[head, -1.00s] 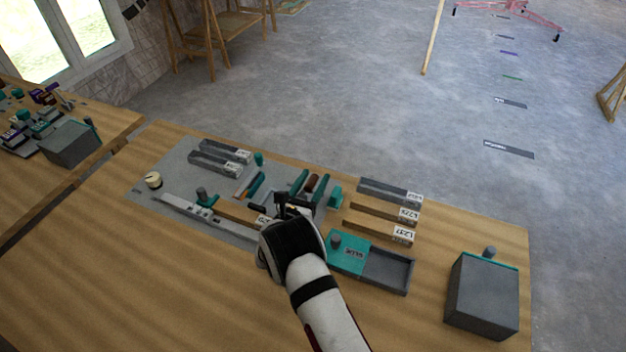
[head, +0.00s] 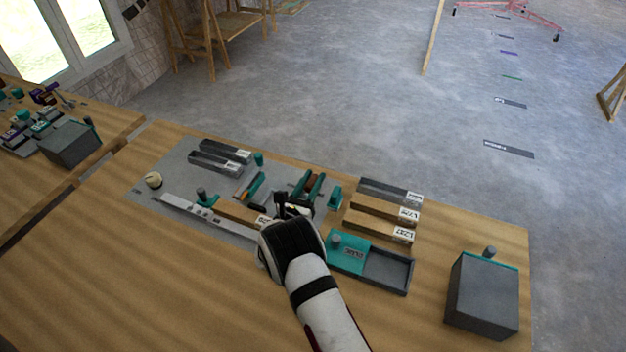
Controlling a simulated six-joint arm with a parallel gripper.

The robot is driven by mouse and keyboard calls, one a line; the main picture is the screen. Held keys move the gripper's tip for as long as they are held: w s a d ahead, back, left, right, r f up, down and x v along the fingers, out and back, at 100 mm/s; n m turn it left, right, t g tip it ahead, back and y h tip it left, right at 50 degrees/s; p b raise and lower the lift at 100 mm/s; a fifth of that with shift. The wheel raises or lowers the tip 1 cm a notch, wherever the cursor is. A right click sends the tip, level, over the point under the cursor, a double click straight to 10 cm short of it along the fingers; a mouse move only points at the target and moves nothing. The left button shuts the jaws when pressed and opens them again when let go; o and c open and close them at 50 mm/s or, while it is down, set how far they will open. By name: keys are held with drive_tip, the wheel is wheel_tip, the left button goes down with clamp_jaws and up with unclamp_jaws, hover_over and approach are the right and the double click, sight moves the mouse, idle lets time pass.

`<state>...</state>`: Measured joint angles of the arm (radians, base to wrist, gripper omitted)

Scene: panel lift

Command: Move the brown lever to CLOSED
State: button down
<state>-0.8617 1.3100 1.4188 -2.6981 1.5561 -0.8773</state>
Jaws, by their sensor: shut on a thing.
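The brown lever (head: 312,181) shows only in part, between two teal bars of a fixture on the grey panel (head: 172,176). My gripper (head: 293,203) is at the near end of this fixture, directly in front of the lever. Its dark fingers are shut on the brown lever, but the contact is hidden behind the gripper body. No CLOSED mark can be read.
Bars with white labels (head: 384,211) lie right of the fixture. A teal-and-grey tray (head: 388,270) is close to the right of my arm. A grey box (head: 482,298) stands at the right table edge. The wooden table front left (head: 130,270) is clear.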

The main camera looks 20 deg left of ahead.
drive_tip(key=shift+d+f+n, duration=0.1)
drive_tip(key=shift+d+n, duration=0.1)
drive_tip(key=shift+n, duration=0.1)
idle(0.7)
